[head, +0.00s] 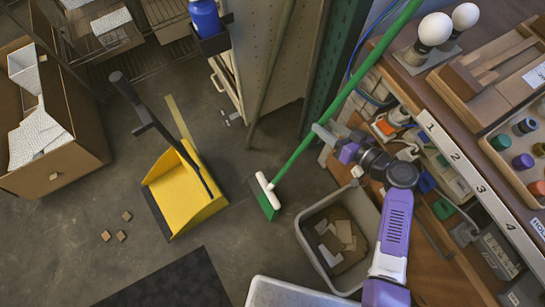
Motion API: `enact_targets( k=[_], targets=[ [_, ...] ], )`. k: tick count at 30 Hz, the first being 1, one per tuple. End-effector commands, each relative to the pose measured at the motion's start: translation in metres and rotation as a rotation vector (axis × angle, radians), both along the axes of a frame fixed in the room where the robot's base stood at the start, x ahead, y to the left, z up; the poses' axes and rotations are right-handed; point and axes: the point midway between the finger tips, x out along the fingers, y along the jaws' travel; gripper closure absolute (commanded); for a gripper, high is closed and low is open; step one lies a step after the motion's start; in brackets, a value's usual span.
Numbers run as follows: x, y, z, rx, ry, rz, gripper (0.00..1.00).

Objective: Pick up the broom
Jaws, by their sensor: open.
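The broom (292,160) leans at a slant in the head view. Its long green handle runs up to the top right, and its white head with green bristles (267,200) rests near the floor in the middle. My gripper (318,132) is open at the end of my purple and black arm, right beside the lower part of the handle. I cannot tell whether the handle lies between the fingers or just behind them.
A workbench (465,165) with bulbs and lamp parts fills the right side. A grey bin (306,232) with scraps stands below my gripper. A yellow dustpan (185,195) and a cardboard box (75,150) stand at the left. Floor between dustpan and broom is clear.

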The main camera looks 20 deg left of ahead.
Motion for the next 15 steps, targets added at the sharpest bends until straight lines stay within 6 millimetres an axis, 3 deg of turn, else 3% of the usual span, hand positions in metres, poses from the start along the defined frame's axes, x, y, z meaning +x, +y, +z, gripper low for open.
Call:
enact_targets(
  k=[6,14,15],
  targets=[
    [0.014,0.019,-0.009,0.001,-0.001,0.0,0.55],
    [0.015,0.02,-0.009,0.001,0.0,-0.001,0.55],
    [0.015,0.02,-0.009,0.001,0.0,-0.001,0.61]
  ],
)
